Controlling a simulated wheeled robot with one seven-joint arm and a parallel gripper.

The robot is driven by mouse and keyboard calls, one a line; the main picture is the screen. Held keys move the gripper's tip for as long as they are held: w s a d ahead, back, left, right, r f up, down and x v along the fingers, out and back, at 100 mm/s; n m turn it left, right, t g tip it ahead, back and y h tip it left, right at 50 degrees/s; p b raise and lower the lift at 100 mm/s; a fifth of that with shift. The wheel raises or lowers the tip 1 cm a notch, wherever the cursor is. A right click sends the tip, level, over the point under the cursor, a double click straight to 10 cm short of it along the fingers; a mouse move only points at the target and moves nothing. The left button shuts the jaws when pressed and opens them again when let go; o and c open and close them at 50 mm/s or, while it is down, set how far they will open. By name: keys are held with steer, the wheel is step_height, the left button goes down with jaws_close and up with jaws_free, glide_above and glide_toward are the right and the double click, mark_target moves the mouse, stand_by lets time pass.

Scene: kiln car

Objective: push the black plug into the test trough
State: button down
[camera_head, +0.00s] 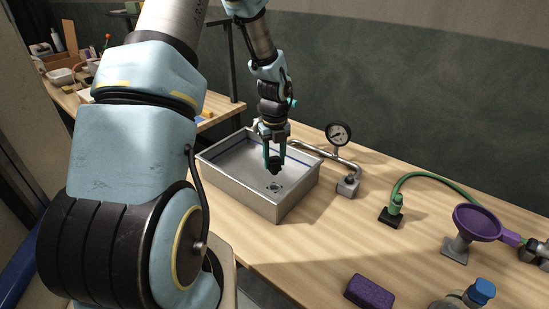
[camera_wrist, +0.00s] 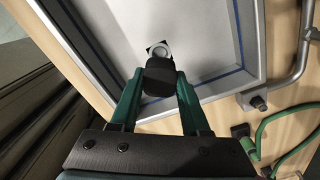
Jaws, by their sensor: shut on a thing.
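The test trough (camera_head: 286,206) is a grey metal tray with a blue line around its inner wall, on the wooden bench. A drain hole with a pale ring (camera_head: 274,187) is in its floor; the ring also shows in the wrist view (camera_wrist: 159,50). My gripper (camera_head: 274,160) is over the trough, pointing down. Its green fingers are shut on the black plug (camera_wrist: 159,78), which also shows in the head view (camera_head: 274,170). The plug appears above the hole, apart from the floor. In the wrist view the plug covers the near part of the hole area.
A pipe with a pressure gauge (camera_head: 338,134) stands right of the trough. A green hose (camera_head: 420,175), a purple funnel (camera_head: 477,222), a purple sponge (camera_head: 369,292) and a blue-capped bottle (camera_head: 481,291) are farther right. The bench between trough and sponge is clear.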

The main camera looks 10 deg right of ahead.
mark_target(274, 172)
steer(key=shift+f+b, duration=1.15)
steer(key=shift+f, duration=1.15)
steer(key=shift+f, duration=0.35)
steer(key=shift+f+b, duration=0.35)
steer(key=shift+f, duration=0.8)
stand_by(0.4)
steer(key=shift+c, duration=1.5)
jaws_free()
steer(key=shift+r, duration=0.1)
